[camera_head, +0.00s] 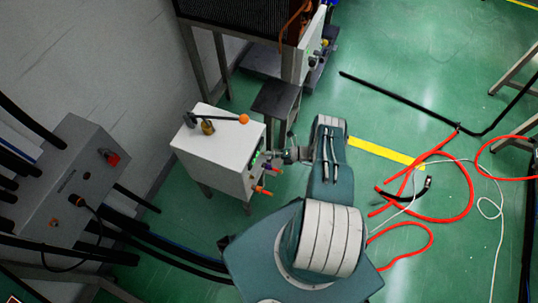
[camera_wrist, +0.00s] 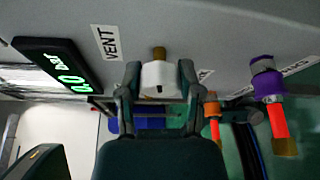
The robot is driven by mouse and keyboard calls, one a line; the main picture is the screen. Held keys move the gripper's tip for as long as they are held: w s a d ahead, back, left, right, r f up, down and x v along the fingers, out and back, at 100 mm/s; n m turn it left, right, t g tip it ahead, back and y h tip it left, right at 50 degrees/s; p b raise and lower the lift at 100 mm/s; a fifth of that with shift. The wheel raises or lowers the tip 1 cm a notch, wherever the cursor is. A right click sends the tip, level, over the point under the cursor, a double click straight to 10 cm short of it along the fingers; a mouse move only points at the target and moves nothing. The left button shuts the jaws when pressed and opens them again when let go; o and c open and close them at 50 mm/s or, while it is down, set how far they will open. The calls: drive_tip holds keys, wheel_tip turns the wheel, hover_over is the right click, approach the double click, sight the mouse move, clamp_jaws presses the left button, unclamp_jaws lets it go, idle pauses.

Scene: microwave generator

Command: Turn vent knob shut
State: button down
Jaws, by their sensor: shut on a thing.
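The vent knob (camera_wrist: 158,82) is a white, rounded knob on a brass-coloured stem. It sits on the grey panel beside a "VENT" label (camera_wrist: 107,42) in the wrist view. My gripper (camera_wrist: 160,72) has one finger on each side of the knob and is shut on it. In the head view my gripper (camera_head: 289,155) is at the right face of the white box (camera_head: 215,145). The knob cannot be made out there.
A dark display (camera_wrist: 58,65) with green characters lies left of the knob. Valves with orange-red handles (camera_wrist: 278,120) and a purple part (camera_wrist: 267,84) are close on the right. Red hose (camera_head: 470,190) and cables lie on the green floor.

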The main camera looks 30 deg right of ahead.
drive_tip(key=shift+w+d+f+m+y, duration=0.15)
drive_tip(key=shift+m+y, duration=0.15)
drive_tip(key=shift+m, duration=0.8)
drive_tip(key=shift+c, duration=1.3)
unclamp_jaws()
